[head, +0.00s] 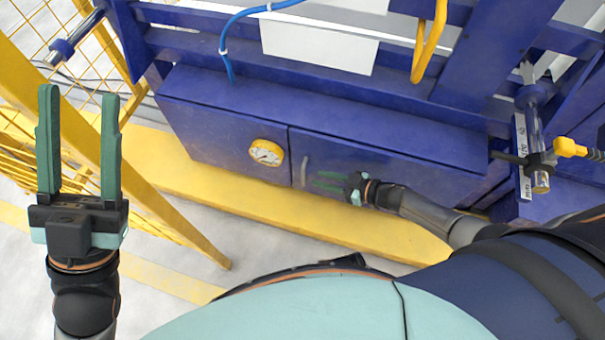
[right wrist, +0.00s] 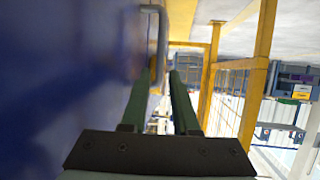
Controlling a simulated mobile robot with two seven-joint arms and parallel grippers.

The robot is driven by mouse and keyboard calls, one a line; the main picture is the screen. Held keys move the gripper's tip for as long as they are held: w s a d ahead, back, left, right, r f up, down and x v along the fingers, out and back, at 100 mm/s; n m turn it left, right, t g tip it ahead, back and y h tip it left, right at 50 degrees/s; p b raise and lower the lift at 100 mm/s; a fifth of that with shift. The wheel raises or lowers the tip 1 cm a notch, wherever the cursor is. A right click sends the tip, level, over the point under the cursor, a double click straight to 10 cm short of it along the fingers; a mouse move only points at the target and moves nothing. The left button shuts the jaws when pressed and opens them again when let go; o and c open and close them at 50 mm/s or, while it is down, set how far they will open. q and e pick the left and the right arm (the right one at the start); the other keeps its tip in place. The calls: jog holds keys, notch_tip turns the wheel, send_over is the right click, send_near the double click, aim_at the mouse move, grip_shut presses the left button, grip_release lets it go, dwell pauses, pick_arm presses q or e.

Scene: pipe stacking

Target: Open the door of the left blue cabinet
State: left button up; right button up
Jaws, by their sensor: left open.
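The blue cabinet has two front doors. The doors look closed. My right gripper (head: 314,180) is just right of the handle, fingers pointing left along the door front. In the right wrist view the handle (right wrist: 161,45) is just ahead of the right gripper's parted green fingers (right wrist: 162,75); contact cannot be told. My left gripper (head: 80,95) is open and empty at the far left, away from the cabinet.
A yellow floor-level ledge (head: 210,190) runs below the cabinet. A yellow mesh fence and slanted post (head: 150,195) stand at the left, behind my left gripper. Blue frame beams, with blue and yellow hoses, are above the cabinet. A metal cylinder (head: 531,120) stands at the right.

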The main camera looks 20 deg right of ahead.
aim_at(303, 175)
jog(key=b+x, duration=0.3)
jog(key=x, duration=0.4)
jog(key=shift+w+a+f, duration=0.1)
pick_arm(q)
notch_tip(303, 175, down, 4)
jog(key=shift+w+d+r+n, duration=0.1)
jog(key=shift+w+d+n, duration=0.05)
jog(key=shift+n, duration=0.25)
pick_arm(e)
grip_shut()
dwell(0.6)
